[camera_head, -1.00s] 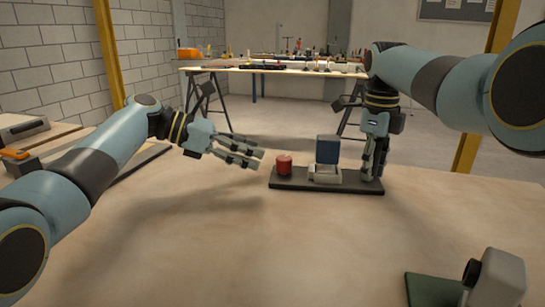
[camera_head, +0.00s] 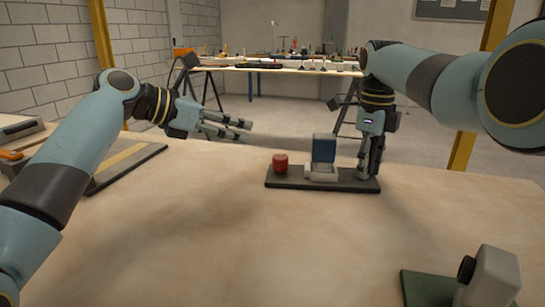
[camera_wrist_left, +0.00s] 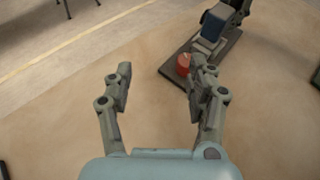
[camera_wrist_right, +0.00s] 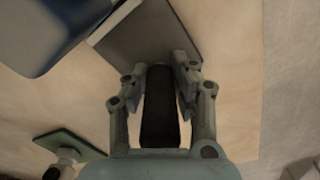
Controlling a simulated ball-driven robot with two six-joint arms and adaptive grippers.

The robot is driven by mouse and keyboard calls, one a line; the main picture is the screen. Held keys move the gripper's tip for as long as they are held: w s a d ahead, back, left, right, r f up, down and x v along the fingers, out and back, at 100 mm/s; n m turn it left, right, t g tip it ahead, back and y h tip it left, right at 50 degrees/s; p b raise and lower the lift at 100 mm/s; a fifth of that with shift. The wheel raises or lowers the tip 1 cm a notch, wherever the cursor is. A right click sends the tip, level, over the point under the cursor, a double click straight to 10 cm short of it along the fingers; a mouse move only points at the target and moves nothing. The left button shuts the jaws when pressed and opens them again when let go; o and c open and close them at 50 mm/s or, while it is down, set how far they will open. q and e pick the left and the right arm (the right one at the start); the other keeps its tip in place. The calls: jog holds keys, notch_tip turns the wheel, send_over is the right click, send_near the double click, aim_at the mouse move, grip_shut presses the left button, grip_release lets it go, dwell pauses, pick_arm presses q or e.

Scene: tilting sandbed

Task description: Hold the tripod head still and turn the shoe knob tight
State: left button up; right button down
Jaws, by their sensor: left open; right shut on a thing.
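A dark base plate (camera_head: 300,184) lies near the table's far edge. On it stand a red knob (camera_head: 280,164) at the left and a grey cradle (camera_head: 321,173) with a blue block (camera_head: 324,149) in the middle, which I take for the tripod head. My right gripper (camera_head: 369,172) is shut on a dark upright piece (camera_wrist_right: 160,110) at the plate's right end. My left gripper (camera_head: 240,130) is open and empty, above and left of the red knob, not touching it. The left wrist view shows the red knob (camera_wrist_left: 183,65) beyond the fingers (camera_wrist_left: 160,85), partly hidden by the right one.
A grey device (camera_head: 492,275) with a black round part stands on a green plate (camera_head: 430,288) at the near right. A board with a yellow strip (camera_head: 122,165) lies at the left. The middle of the table is clear. Another bench (camera_head: 280,68) stands behind.

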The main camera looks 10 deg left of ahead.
pick_arm(q)
jog(key=n+t, duration=0.1)
jog(key=t, duration=0.1)
send_near(274, 158)
notch_tip(274, 158, up, 3)
jog(key=w, duration=0.1)
jog(key=shift+s+d+f+n+g+y, duration=0.1)
jog(key=shift+s+f+n+g+y, duration=0.1)
jog(key=shift+f, duration=0.35)
jog(key=shift+s+d+f+n+g+y, duration=0.1)
jog(key=shift+s+d+f+y, duration=0.1)
jog(key=shift+f, duration=0.35)
jog(key=x, duration=1.1)
jog(key=shift+w+f, duration=0.15)
jog(key=shift+w, duration=0.1)
grip_shut()
